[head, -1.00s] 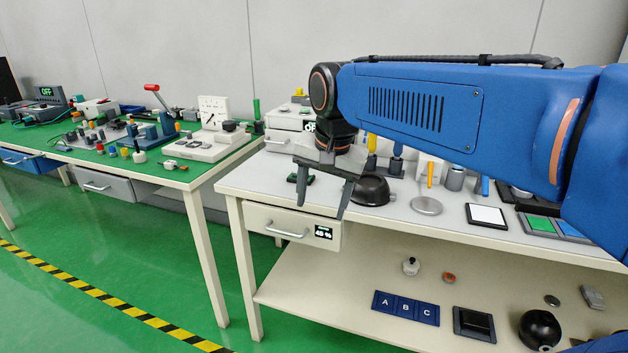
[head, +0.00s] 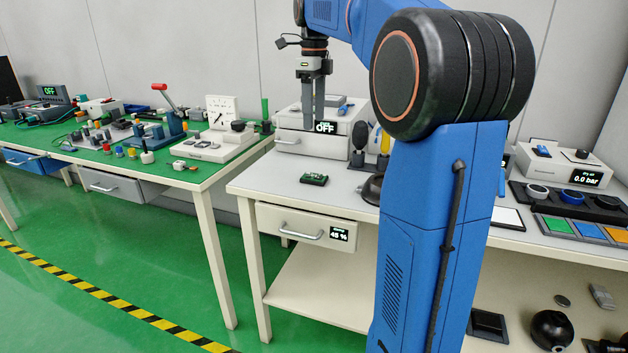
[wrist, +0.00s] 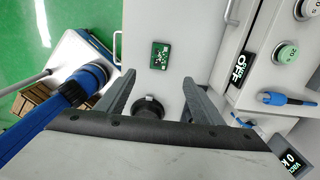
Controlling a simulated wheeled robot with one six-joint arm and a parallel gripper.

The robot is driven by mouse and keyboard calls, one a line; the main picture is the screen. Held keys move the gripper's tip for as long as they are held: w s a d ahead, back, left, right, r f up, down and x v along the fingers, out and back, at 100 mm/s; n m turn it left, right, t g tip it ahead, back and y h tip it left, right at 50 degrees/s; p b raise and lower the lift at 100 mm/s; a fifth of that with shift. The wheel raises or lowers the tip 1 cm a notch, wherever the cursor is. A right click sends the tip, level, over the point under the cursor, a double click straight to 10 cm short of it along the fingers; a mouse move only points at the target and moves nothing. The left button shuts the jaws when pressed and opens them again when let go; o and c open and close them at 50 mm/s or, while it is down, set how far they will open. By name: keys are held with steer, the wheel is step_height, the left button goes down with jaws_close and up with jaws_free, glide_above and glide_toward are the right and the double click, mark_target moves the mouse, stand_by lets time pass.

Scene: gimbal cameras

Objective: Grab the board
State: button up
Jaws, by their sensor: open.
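The board (head: 314,179) is a small green circuit board. It lies flat on the pale bench top, near the front left corner, above the drawer. It also shows in the wrist view (wrist: 160,55), beyond the fingertips and roughly centred between them.
A white box with an OFF display (head: 325,127) stands close behind my gripper. A black dome (head: 371,190) sits right of the board, partly hidden by my arm. A dark round-topped tool (head: 358,142) stands nearby. The bench top around the board is clear.

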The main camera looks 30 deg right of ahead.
mark_target(314, 177)
step_height(314, 177, down, 17)
steer(key=shift+f, duration=0.1)
stand_by(0.7)
steer(key=c, duration=1.1)
